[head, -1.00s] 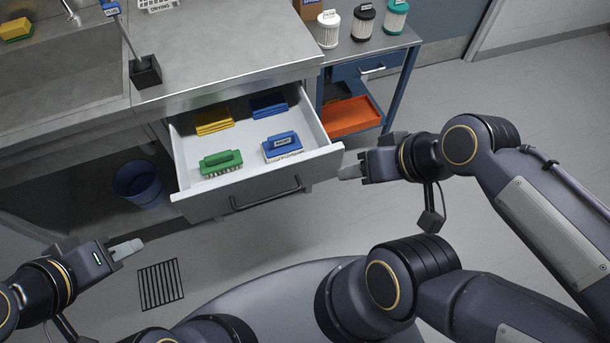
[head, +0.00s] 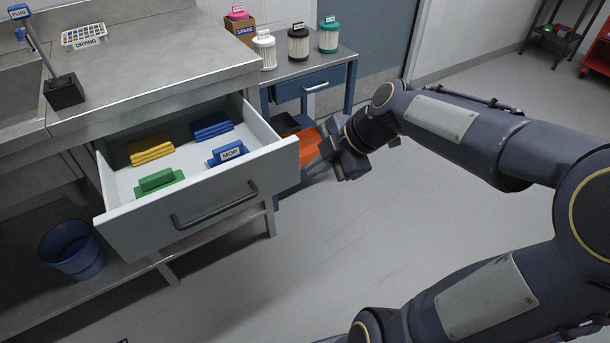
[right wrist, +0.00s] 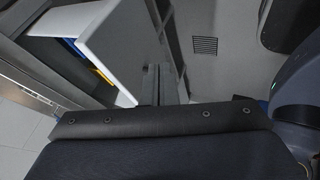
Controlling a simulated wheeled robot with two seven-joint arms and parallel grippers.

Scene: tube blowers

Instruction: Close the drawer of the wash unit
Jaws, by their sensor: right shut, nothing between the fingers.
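The wash unit's drawer (head: 245,195) stands pulled well out under the steel worktop, with a grey bar handle (head: 215,208) on its front. My right gripper (head: 314,165) is shut and empty, just beside the right end of the drawer front. I cannot tell whether it touches. In the right wrist view, the shut fingers (right wrist: 151,84) show next to the pale drawer panel (right wrist: 118,42). My left gripper is out of view.
A blue side table (head: 348,58) with several filter canisters stands right of the unit, an orange tray (head: 308,146) low in it. A blue bucket (head: 72,250) sits under the worktop. The floor before the drawer is clear.

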